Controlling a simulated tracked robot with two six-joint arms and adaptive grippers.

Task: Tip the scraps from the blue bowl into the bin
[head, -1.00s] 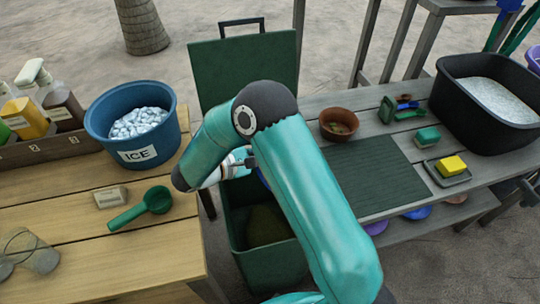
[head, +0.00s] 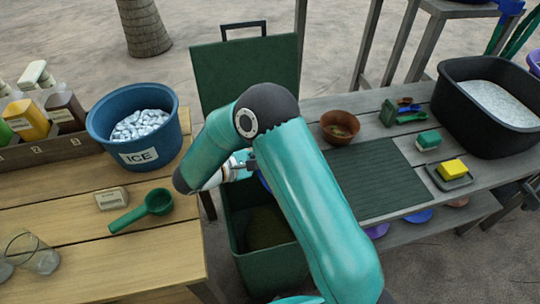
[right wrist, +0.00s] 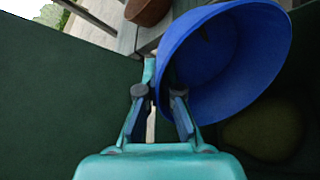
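My right gripper (right wrist: 158,105) is shut on the rim of the blue bowl (right wrist: 222,60). In the right wrist view the bowl is strongly tilted, and its visible inside looks empty apart from a small dark patch. The green bin (head: 270,270) stands between the two tables with its lid (head: 245,72) open. The bowl is at the bin's opening; in the head view my right arm hides nearly all of it. A dull green-brown patch, apparently scraps (right wrist: 262,130), shows low in the bin. My left gripper is not in view.
The left table holds an ice bucket (head: 138,148), a green scoop (head: 145,207), a small block (head: 111,198), bottles and glasses. The right table holds a brown bowl (head: 340,127), a dark mat (head: 376,178), a yellow sponge (head: 453,169) and a black tub (head: 490,105).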

